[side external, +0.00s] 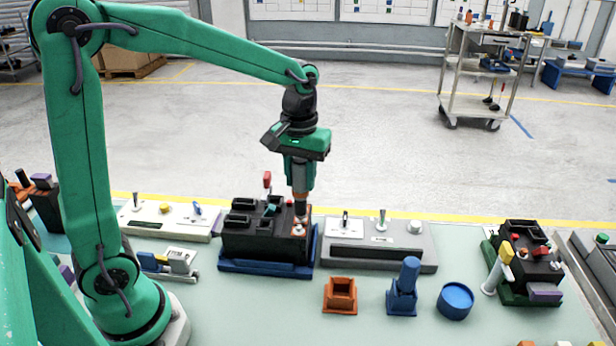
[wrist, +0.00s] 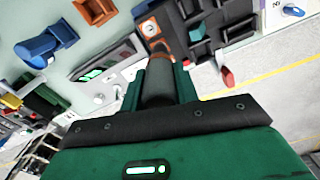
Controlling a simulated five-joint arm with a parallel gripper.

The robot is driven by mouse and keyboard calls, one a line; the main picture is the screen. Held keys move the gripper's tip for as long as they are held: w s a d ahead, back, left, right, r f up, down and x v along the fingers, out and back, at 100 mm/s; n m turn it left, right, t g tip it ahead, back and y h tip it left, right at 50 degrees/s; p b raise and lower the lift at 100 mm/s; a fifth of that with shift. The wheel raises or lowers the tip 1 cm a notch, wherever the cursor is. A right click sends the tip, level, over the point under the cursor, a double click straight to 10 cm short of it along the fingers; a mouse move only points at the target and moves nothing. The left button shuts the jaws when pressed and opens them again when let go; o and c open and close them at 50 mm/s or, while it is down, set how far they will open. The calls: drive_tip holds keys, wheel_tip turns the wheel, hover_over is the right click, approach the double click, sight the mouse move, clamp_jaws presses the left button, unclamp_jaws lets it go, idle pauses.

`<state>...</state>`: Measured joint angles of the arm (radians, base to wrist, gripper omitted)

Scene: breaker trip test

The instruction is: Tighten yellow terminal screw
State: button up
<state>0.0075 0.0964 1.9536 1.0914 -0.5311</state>
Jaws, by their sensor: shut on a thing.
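My gripper (side external: 299,172) points straight down over the right part of a black breaker block (side external: 255,245). It is shut on a dark grey cylindrical tool (side external: 300,203), whose orange-banded lower end meets the block near its right edge. In the wrist view, the tool (wrist: 158,85) stands between my green fingers. The breaker block (wrist: 195,17) shows at the top there, with a copper-coloured terminal and a round screw (wrist: 151,29) at its corner. I cannot make out a yellow screw, and the tool hides what is under its tip. A red lever (side external: 267,180) rises from the block.
The block sits in a blue tray (side external: 265,268). A grey panel (side external: 375,258) with switches stands close on its right, a white panel (side external: 165,217) on its left. An orange socket (side external: 340,294), blue holder (side external: 403,285) and blue cup (side external: 455,301) stand in front.

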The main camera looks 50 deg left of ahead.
sight(300, 161)
drive_tip(key=shift+f, duration=0.5)
idle(1.9)
drive_tip(key=shift+r, duration=0.15)
idle(0.6)
drive_tip(key=shift+r, duration=2.85)
